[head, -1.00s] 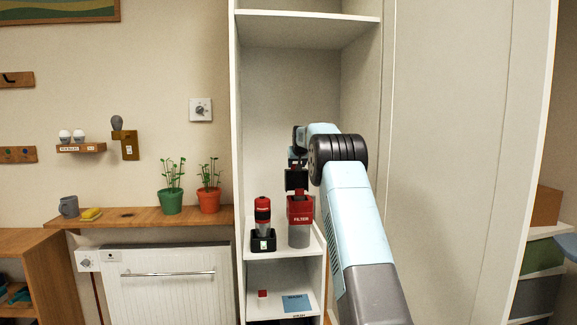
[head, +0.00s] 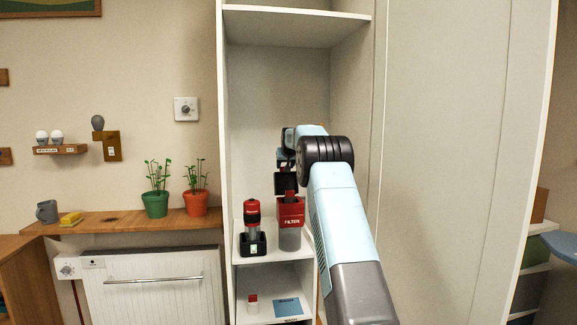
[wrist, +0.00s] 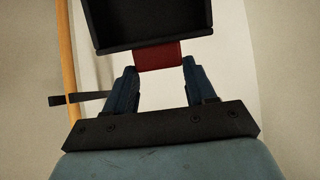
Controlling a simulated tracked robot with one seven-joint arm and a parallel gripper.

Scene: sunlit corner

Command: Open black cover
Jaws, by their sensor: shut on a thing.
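A red container marked FILTER with a grey lower part (head: 290,214) stands on the cabinet shelf. A black cover (head: 285,185) is directly above it in the head view, and its exact angle is hard to tell. In the wrist view the black cover (wrist: 150,25) looks like a shallow tray beyond the fingers. A red tab (wrist: 158,56) shows at its near edge, between the fingertips. My gripper (wrist: 160,65) is shut on this red tab. In the head view my arm partly hides the fingers.
A red and black device (head: 252,222) stands in a black holder just left of the container. The cabinet's side walls and upper shelf (head: 290,27) surround my arm. A lower shelf holds a blue card (head: 288,307) and a small red and white block (head: 253,303).

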